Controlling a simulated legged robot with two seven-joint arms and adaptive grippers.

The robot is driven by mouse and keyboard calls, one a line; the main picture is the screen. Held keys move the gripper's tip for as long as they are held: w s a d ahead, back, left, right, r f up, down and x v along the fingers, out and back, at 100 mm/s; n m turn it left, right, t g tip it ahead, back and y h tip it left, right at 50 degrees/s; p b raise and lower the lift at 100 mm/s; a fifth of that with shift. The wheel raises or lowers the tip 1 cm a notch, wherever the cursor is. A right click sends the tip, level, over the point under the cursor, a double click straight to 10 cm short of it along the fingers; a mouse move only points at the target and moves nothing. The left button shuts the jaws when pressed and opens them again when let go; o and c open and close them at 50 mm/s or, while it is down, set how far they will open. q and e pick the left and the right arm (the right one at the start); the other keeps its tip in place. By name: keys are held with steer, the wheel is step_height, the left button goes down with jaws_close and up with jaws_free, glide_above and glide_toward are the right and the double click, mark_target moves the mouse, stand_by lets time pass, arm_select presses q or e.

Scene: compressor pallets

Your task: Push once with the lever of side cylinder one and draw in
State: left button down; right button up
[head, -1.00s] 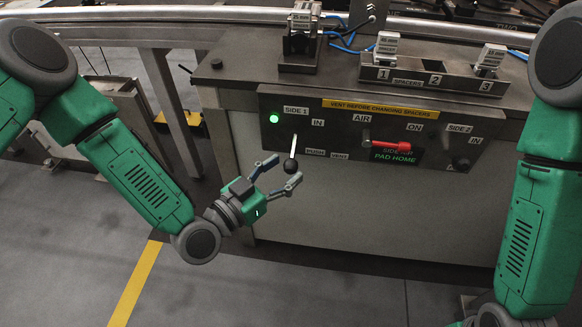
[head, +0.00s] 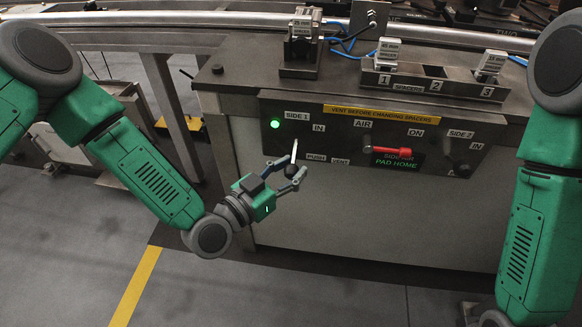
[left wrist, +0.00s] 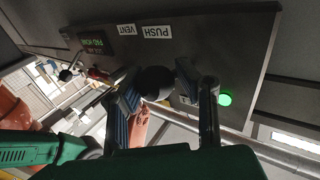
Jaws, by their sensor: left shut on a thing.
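The side 1 lever (head: 294,150) is a pale rod with a black ball knob (left wrist: 155,83) on the control panel's left part. It hangs downward, left of the PUSH label (head: 315,158) and below the IN label. My left gripper (head: 287,170) is shut on the knob, with one finger on each side, as the left wrist view also shows. A green lamp (head: 275,124) glows beside the SIDE 1 label. The small display (head: 397,160) reads PAD HOME in green. My right arm stands at the right edge, its gripper out of the picture.
The red AIR lever (head: 390,151) points right, towards ON. The side 2 lever (head: 462,170) is at the panel's right. Spacers stand in the numbered rack (head: 436,85) at places 1 and 3.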

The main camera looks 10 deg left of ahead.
mark_target(294, 165)
arm_select(q)
steer(key=r+n+g+p, duration=0.1)
steer(key=p, duration=0.3)
steer(key=r+n+g+y+p, duration=0.1)
steer(key=r+g+p, duration=0.1)
steer(key=p, duration=0.1)
steer(key=r+g+y+p, duration=0.1)
steer(key=p, duration=0.3)
steer(key=shift+s+d+r+n+g+p, duration=0.2)
steer(key=shift+s+r+n+g+p, duration=0.1)
steer(key=shift+r+n+g, duration=0.1)
steer(key=shift+w+r+n+g+y+p, duration=0.2)
steer(key=shift+r+n+g+p, duration=0.1)
steer(key=shift+g+p, duration=0.35)
steer(key=shift+w+r+n+g+y+p, duration=0.1)
steer(key=shift+w+r+n+g+p, duration=0.15)
steer(key=shift+g+p, duration=0.4)
steer(key=shift+d, duration=0.1)
steer(key=c, duration=1.3)
jaws_free()
steer(key=shift+o, duration=0.4)
steer(key=v, duration=1.1)
steer(key=shift+s+r, duration=0.2)
steer(key=shift+s, duration=0.15)
